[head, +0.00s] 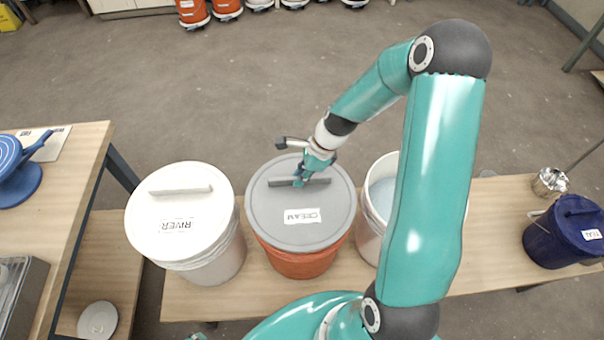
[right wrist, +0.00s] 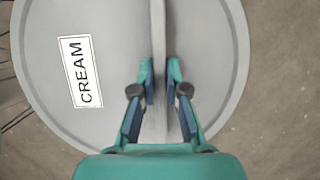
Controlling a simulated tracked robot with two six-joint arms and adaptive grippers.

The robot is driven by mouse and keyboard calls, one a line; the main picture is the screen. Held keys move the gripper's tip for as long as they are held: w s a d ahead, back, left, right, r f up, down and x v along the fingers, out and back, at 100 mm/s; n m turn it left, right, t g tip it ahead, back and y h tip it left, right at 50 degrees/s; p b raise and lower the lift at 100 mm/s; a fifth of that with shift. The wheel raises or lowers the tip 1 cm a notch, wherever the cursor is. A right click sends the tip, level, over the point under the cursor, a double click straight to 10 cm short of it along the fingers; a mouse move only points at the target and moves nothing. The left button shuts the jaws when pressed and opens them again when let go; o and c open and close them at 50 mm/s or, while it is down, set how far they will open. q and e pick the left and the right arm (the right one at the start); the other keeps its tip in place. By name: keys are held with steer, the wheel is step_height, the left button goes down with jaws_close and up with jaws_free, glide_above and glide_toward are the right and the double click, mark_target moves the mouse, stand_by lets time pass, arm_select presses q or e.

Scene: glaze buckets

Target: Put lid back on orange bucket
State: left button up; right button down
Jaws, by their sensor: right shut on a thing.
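The orange bucket (head: 300,264) stands on the low wooden bench in the middle of the head view. A grey lid (head: 262,226) labelled CREAM lies over its top. The lid looks roughly level, and I cannot tell whether it is fully seated. The lid also fills much of the right wrist view (right wrist: 60,130). My right gripper (head: 301,180) is shut on the lid's raised bar handle. In the right wrist view its two fingers (right wrist: 160,85) stand on either side of the handle. My left gripper is not in view.
A white bucket with a RIVER lid (head: 190,240) stands close on the left. An open white bucket (head: 376,200) is close on the right, partly behind my arm. A dark blue lidded bucket (head: 565,238) and a metal tin (head: 550,182) stand at the bench's right end.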

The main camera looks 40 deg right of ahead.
steer(key=c, duration=0.6)
jaws_free()
steer(key=shift+c, duration=0.2)
steer(key=shift+r+p, duration=3.45)
steer(key=shift+r, duration=0.1)
jaws_close()
steer(key=shift+f, duration=0.3)
